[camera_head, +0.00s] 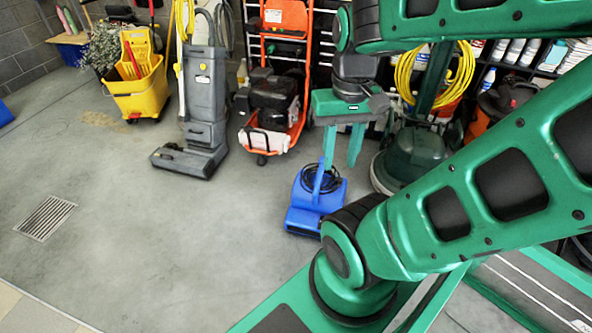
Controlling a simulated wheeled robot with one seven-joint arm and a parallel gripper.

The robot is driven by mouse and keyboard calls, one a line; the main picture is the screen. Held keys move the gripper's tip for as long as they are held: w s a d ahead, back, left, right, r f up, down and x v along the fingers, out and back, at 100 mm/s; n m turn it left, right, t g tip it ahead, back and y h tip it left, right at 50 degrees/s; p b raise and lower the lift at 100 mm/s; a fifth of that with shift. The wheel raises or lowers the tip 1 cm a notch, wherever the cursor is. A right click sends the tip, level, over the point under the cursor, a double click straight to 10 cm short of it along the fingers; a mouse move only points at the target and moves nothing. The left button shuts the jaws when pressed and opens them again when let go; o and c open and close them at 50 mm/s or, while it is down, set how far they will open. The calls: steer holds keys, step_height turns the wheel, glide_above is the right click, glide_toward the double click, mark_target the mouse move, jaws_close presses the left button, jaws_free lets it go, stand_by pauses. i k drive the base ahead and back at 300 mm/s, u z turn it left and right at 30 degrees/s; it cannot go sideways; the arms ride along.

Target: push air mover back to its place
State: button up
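The blue air mover (305,217) stands on the grey concrete floor near the middle of the camera_head view, with a dark coiled cord on its top and an upright blue handle. My gripper (341,165) points down just above and behind it in the picture, with its two green fingers spread apart. The left finger overlaps the top of the air mover's handle in the picture; I cannot tell whether they touch. My arm covers the floor just to the right of the air mover's base.
A dark green floor machine (412,158) stands close on the right. An orange-framed machine (275,100), a grey upright cleaner (203,105) and a yellow mop bucket (142,92) line the back. A floor drain (45,218) lies left. The left and front floor is clear.

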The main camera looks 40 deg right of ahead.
mark_target(305, 212)
steer(key=u, duration=1.95)
steer(key=k, duration=1.05)
steer(key=z, duration=2.2)
steer(key=i, duration=1)
steer(key=u, duration=0.05)
